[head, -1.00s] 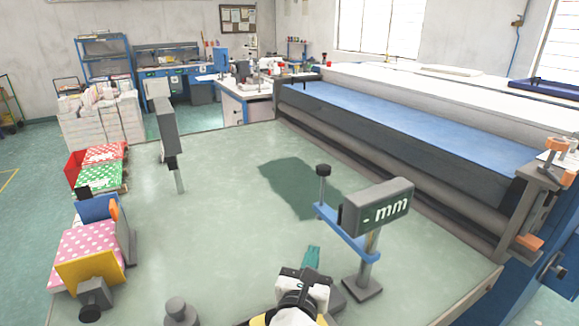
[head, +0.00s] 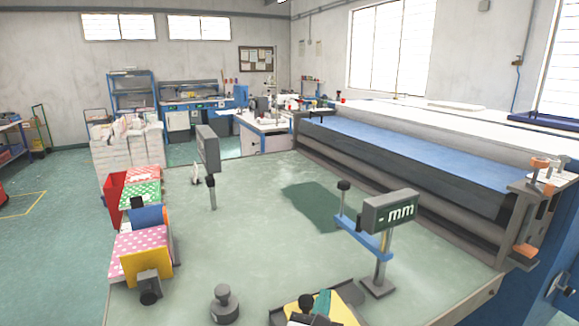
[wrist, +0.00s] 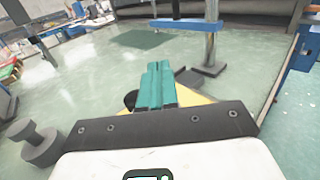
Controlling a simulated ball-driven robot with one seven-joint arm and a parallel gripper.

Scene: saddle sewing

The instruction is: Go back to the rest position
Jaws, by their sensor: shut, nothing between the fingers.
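My gripper (head: 322,301) shows at the bottom edge of the head view, with teal fingers over the pale green table (head: 240,245). In the wrist view its two teal fingers (wrist: 157,84) lie side by side, closed together with nothing between them. The gripper is in front of the base of the grey "- mm" display stand (head: 390,213) and apart from the display itself. Most of my arm is cut off below the head view.
A dark grey knobbed weight (head: 224,304) stands left of my gripper. A second grey stand (head: 208,150) is farther back. A long machine with a blue bed (head: 400,140) borders the right. The table's middle is clear.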

